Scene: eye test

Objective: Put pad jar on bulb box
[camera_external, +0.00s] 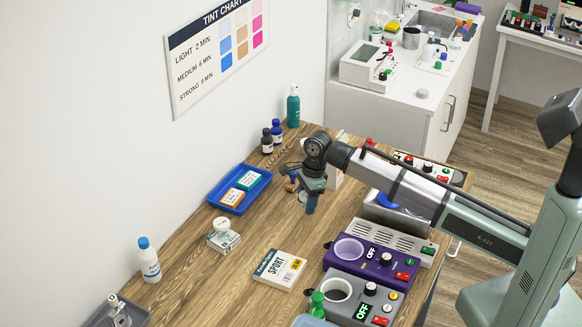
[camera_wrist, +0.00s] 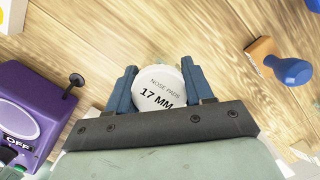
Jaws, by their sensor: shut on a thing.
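The pad jar, a round white jar marked NOSE PADS 17 MM (camera_wrist: 160,92), sits between the two blue fingers of my gripper (camera_wrist: 161,84) in the wrist view. The fingers are shut on its sides. In the external view my gripper (camera_external: 309,207) points down above the table, and the jar is mostly hidden by the fingers. A small white box with green print (camera_external: 224,242) stands on the table to the left of my gripper, with a white round thing (camera_external: 222,225) on it. I cannot read its label, so I cannot tell if it is the bulb box.
A blue tray (camera_external: 212,201) with small packets lies left of my gripper. A blue-knobbed stamp (camera_wrist: 292,70) is close by. A purple device (camera_external: 349,275) stands to the right.

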